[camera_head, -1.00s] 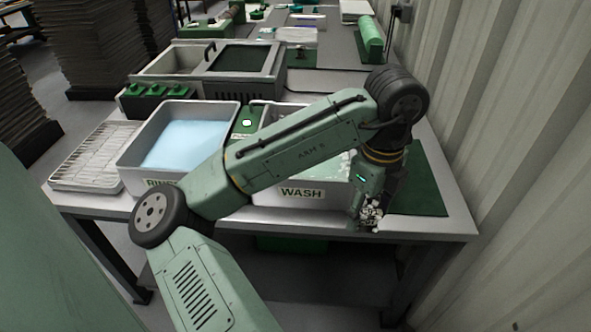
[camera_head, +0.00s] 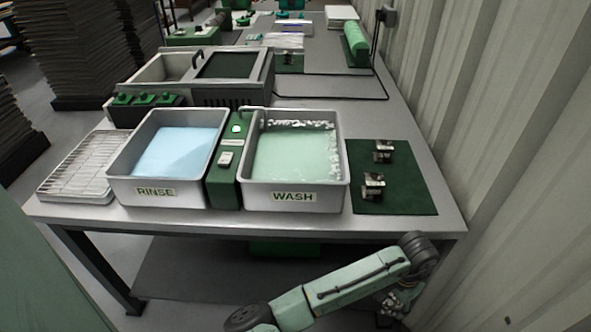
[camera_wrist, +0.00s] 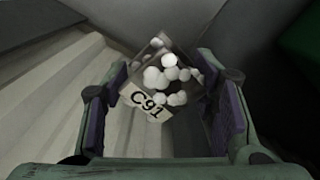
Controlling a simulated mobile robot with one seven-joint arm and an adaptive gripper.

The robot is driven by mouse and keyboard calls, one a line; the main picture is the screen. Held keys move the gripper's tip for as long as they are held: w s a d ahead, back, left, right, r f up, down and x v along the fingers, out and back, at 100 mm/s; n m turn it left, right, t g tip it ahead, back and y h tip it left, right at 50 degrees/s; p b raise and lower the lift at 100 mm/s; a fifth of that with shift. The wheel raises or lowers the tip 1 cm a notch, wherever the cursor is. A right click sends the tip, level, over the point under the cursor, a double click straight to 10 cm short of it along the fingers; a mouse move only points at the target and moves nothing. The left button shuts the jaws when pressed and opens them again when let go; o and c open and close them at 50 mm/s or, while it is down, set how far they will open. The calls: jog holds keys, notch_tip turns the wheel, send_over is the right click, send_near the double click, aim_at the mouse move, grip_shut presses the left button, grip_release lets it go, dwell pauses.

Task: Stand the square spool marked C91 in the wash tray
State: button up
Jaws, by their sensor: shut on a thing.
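The square spool marked C91 (camera_wrist: 158,75) is in my gripper (camera_wrist: 165,108), between the dark pads, in the wrist view. Its pale label reads C91 and lies tilted. White blobs like suds cling to it. In the head view my gripper (camera_head: 398,302) is low at the lower right, in front of the table's front edge and apart from the trays; white blobs show there, the spool's outline does not. The wash tray (camera_head: 294,196) is a grey metal tray labelled WASH, holding pale green liquid with white suds along its back and right sides.
A rinse tray (camera_head: 156,191) with blue liquid stands left of the wash tray, a green strip (camera_head: 225,183) between them. Two small metallic spools (camera_head: 383,151) (camera_head: 373,186) stand on a green mat (camera_head: 408,200) at right. A wire rack (camera_head: 76,170) lies far left. A corrugated wall (camera_head: 490,130) bounds the right.

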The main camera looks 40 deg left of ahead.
jog(key=w+d+f+n, duration=0.2)
jog(key=d+f+n, duration=0.1)
jog(key=f, duration=0.6)
jog(key=shift+w+d+f+n, duration=0.15)
jog(key=shift+d+f+n, duration=0.2)
jog(key=shift+n, duration=0.45)
jog(key=shift+a, duration=0.1)
